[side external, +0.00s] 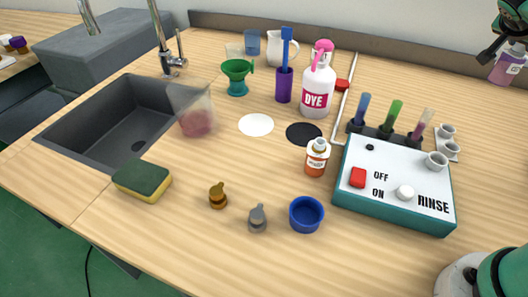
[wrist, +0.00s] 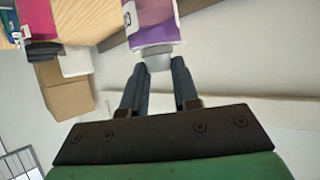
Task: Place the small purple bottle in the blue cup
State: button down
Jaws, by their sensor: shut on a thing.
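A small purple bottle (side external: 508,66) with a white label is held in my gripper (side external: 509,46) at the upper right of the side view, well above the counter. In the wrist view, my fingers (wrist: 158,72) are shut around the bottle's grey cap, and the purple body (wrist: 152,22) extends beyond them. The picture's edge cuts off part of the bottle there. A blue cup (side external: 306,215) stands open-topped near the counter's front, far left of and below my gripper. It looks empty, though its bottom is shaded.
The teal rinse box (side external: 395,190) and a rack of coloured tubes (side external: 388,130) stand between my gripper and the cup. The front counter edge is close.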

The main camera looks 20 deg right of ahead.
jog(key=s+d+r+m+g, duration=0.4)
jog(key=s+d+m+g, duration=0.2)
jog(key=s+d+g, duration=0.1)
jog(key=shift+m+y, duration=0.3)
jog(key=shift+y, duration=0.1)
notch_tip(320, 180, down, 20)
jog(key=shift+s+r, duration=0.1)
jog(key=c, duration=0.7)
grip_release()
jog(key=shift+o, duration=0.2)
